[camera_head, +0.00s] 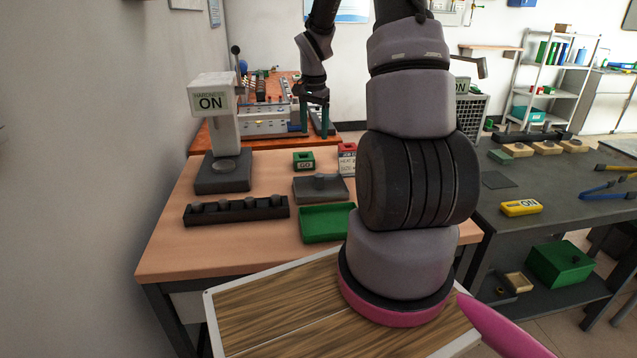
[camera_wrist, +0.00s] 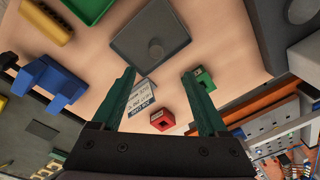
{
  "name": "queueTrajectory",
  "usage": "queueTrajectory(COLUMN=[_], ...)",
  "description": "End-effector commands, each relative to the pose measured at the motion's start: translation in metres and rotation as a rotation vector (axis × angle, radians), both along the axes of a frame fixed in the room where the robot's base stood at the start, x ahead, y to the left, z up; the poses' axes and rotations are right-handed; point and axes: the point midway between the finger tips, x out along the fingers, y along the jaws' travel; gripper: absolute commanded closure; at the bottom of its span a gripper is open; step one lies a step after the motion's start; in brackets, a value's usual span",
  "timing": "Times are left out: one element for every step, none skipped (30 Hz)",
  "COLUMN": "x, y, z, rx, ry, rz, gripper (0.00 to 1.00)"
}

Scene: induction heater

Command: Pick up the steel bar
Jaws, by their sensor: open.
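Several short grey metal bars (camera_head: 235,206) stand in a row in a black rack on the wooden bench in the head view. I cannot tell which piece is the steel bar. My gripper (camera_head: 312,128) is raised over the back of the bench, beyond the plate. In the wrist view its two green fingers are spread wide (camera_wrist: 163,78) with nothing gripped between them.
A green GO block (camera_head: 303,162) and a red labelled block (camera_head: 347,160) stand behind the plate. A green tray (camera_head: 326,225) lies in front of it. The hardness tester (camera_head: 218,125) stands at the left. A dark table with a yellow ON box (camera_head: 520,208) is at the right.

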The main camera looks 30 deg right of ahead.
Motion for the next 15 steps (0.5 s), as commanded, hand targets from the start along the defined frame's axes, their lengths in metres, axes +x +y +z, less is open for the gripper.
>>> queueTrajectory(x=[0.005,0.007,0.01,0.011,0.013,0.014,0.015,0.015,0.016,0.016,0.016,0.016,0.016,0.016,0.015], y=[-0.006,-0.009,-0.012,-0.014,-0.016,-0.017,-0.018,-0.019,-0.02,-0.02,-0.021,-0.021,-0.02,-0.02,-0.02], z=[-0.023,-0.033,-0.045,-0.053,-0.06,-0.068,-0.072,-0.076,-0.082,-0.086,-0.09,-0.096,-0.101,-0.106,-0.113], rx=[0.012,0.017,0.021,0.025,0.029,0.033,0.035,0.037,0.038,0.039,0.04,0.04,0.04,0.041,0.041], ry=[0.025,0.034,0.044,0.051,0.057,0.063,0.067,0.07,0.074,0.075,0.076,0.077,0.079,0.078,0.078], rz=[-0.028,-0.045,-0.063,-0.074,-0.086,-0.097,-0.104,-0.11,-0.114,-0.117,-0.119,-0.121,-0.121,-0.121,-0.12], gripper=[0.23,0.23,0.23,0.23,0.23,0.23,0.23,0.23,0.23,0.23,0.23,0.23,0.23,0.23,0.23])
